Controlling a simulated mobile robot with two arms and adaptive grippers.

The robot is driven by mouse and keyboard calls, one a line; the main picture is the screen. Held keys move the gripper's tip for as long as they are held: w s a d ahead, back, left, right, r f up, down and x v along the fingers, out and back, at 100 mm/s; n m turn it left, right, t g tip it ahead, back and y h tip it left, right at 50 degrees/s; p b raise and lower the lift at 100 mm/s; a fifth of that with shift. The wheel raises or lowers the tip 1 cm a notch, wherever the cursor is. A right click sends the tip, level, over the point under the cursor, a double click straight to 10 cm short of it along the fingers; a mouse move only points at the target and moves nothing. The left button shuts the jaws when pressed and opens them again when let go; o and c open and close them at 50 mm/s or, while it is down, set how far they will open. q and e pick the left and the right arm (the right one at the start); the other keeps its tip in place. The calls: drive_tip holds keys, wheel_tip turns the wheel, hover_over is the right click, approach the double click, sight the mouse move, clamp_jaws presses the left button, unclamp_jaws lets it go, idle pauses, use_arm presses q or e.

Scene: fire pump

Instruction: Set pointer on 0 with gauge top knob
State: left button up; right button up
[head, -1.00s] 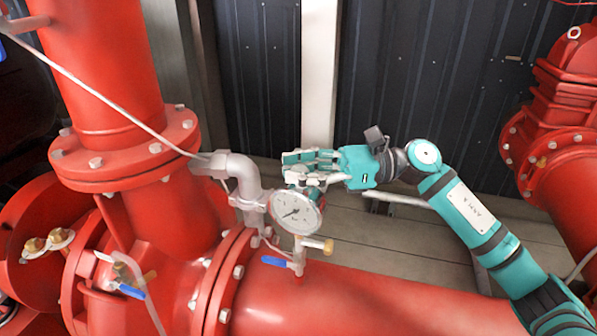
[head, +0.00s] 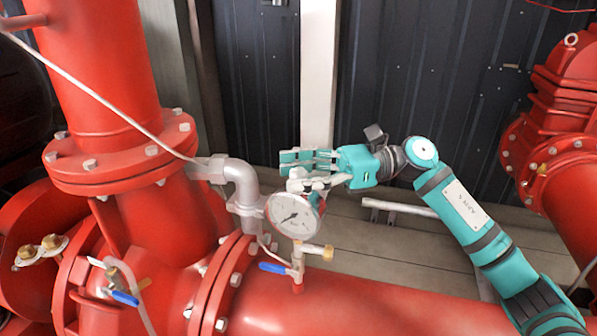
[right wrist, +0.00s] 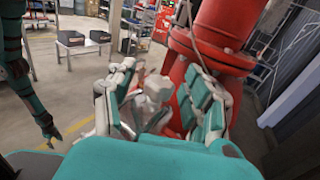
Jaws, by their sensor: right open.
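The pressure gauge (head: 294,215) has a round white dial with a dark pointer. It stands above the red horizontal pipe, tilted in the head view. The pointer reaches toward the lower left of the dial; the scale is too small to read. My right gripper (head: 292,168) comes in from the right and is open just above the gauge. Its fingers hide the gauge's top, so I cannot make out the knob or any contact. In the right wrist view the right gripper's fingers (right wrist: 162,100) are spread. My left gripper (right wrist: 47,128) hangs far off at the left, small and unclear.
A grey elbow pipe (head: 240,182) stands close left of the gauge. A blue-handled valve (head: 273,267) and a brass fitting (head: 318,251) are below it. Red flanged pipe (head: 115,155) fills the left. A dark corrugated wall (head: 425,75) is behind.

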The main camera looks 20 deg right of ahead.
drive_tip(key=s+d, duration=0.1)
drive_tip(key=d, duration=1.1)
